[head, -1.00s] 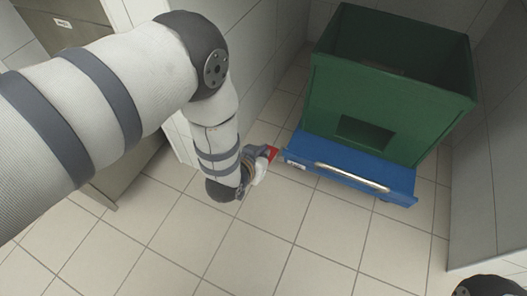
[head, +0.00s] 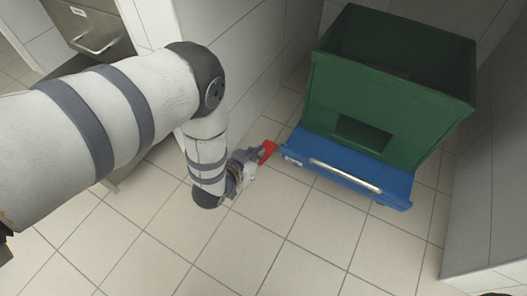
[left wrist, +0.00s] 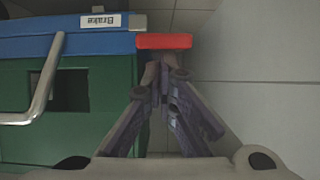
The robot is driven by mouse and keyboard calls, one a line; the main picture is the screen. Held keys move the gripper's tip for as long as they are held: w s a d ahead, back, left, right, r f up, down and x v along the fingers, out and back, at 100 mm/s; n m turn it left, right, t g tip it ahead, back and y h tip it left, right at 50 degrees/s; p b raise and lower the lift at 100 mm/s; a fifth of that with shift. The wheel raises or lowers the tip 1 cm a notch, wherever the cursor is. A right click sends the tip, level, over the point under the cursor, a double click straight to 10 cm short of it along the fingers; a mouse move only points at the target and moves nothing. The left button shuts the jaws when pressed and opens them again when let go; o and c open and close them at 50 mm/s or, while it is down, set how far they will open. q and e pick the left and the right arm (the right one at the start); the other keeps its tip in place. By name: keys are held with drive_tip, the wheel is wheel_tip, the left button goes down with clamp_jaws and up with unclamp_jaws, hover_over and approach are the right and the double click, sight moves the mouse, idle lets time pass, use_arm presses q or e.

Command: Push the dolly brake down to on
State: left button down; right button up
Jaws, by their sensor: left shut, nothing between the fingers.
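The dolly (head: 338,170) is blue with a silver bar handle and carries a green bin. Its red brake pedal (head: 268,151) sticks out at its left end; it also shows in the left wrist view (left wrist: 164,41), beside the white "Brake" label (left wrist: 100,20). I cannot tell whether the pedal is up or down. My left gripper (head: 252,162) is shut and empty, close to the pedal at its near left side. In the left wrist view its fingertips (left wrist: 163,72) sit just below the pedal in the picture; contact is unclear. My right gripper is not in view.
The green bin (head: 395,105) stands on the dolly. Pale walls (head: 485,180) rise to the right and behind on the left. A grey cabinet with a drawer handle (head: 95,42) is at the upper left. The tiled floor (head: 300,235) in front is clear.

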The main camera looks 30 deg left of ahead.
use_arm(q)
drive_tip(key=shift+s+f, duration=0.45)
drive_tip(key=shift+f, duration=0.15)
drive_tip(key=shift+s+f, duration=0.2)
drive_tip(key=shift+f, duration=0.2)
drive_tip(key=shift+s+f+b, duration=0.2)
drive_tip(key=shift+f+b, duration=0.05)
drive_tip(key=shift+f, duration=0.75)
drive_tip(key=shift+s+f+b, duration=0.2)
drive_tip(key=shift+f, duration=0.75)
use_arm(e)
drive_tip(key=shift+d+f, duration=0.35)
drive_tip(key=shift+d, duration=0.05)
use_arm(q)
drive_tip(key=shift+f, duration=0.1)
